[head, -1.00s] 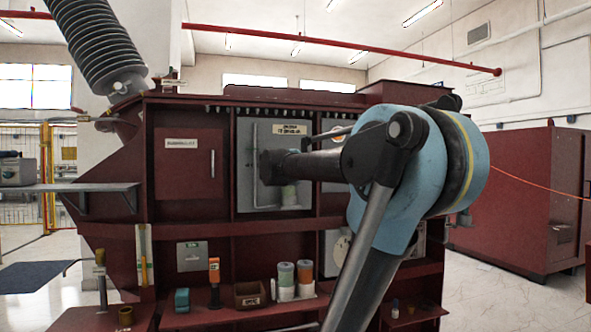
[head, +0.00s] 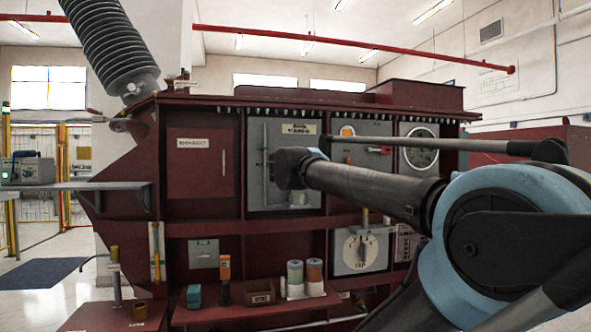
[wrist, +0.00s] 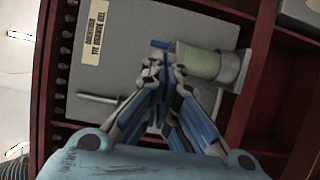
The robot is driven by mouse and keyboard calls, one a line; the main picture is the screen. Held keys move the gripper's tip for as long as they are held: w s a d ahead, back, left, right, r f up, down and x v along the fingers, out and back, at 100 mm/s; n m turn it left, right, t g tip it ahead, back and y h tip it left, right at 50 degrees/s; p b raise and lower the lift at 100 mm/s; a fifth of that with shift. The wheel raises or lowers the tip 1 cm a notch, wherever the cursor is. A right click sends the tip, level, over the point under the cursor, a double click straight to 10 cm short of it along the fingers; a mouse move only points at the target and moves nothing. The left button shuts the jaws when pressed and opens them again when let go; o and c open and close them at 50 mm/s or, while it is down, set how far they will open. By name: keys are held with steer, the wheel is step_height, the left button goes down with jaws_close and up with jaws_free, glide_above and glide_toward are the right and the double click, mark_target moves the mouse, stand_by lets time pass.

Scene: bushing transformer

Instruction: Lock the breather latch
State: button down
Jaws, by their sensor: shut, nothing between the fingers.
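The breather, a pale green cylinder (wrist: 204,66) with a grey cap, is at the upper right in the wrist view, which is turned sideways. A thin grey bar (wrist: 98,98) on the panel reaches toward my fingers; it is vertical in the head view (head: 265,150). I cannot tell which part is the latch. My gripper (wrist: 162,62) is shut and empty before the panel, beside the breather. My arm hides the panel's middle in the head view.
A lower shelf (head: 240,312) carries an orange-topped tool (head: 224,280), a brown box (head: 261,291) and two coloured cylinders. A dial panel (head: 361,250) is below right. A grey side shelf (head: 100,187) juts out left. Floor is open at the left.

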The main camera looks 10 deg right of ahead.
steer(key=shift+s+a, duration=0.15)
steer(key=shift+s, duration=0.75)
steer(key=shift+s+a, duration=0.1)
steer(key=shift+s, duration=0.75)
steer(key=s+d+f+m+g, duration=0.2)
steer(key=s+f+m+g, duration=0.1)
steer(key=f, duration=0.6)
steer(key=s+d+f+m+g, duration=0.2)
steer(key=s+f+m+g, duration=0.15)
steer(key=f, duration=0.55)
steer(key=s+d+f+m+g, duration=0.2)
steer(key=s+f+m, duration=0.15)
steer(key=f, duration=0.55)
steer(key=s+a+f+m+g+y, duration=0.1)
steer(key=s+a+f+g+y, duration=0.1)
steer(key=f, duration=0.4)
steer(key=s+a+f+m+g+y, duration=0.1)
steer(key=s+a+f+g+y, duration=0.1)
steer(key=s+a+f, duration=0.3)
steer(key=s+a+f+m+g+y, duration=0.1)
steer(key=s+a+f+g+y, duration=0.1)
steer(key=s+f, duration=0.4)
step_height(320, 180, down, 4)
steer(key=shift+s+a+r+y, duration=0.25)
steer(key=shift+s+a+y, duration=0.2)
steer(key=shift+a, duration=0.4)
steer(key=shift+w, duration=0.1)
steer(key=shift+w+f, duration=0.2)
steer(key=shift+w, duration=0.25)
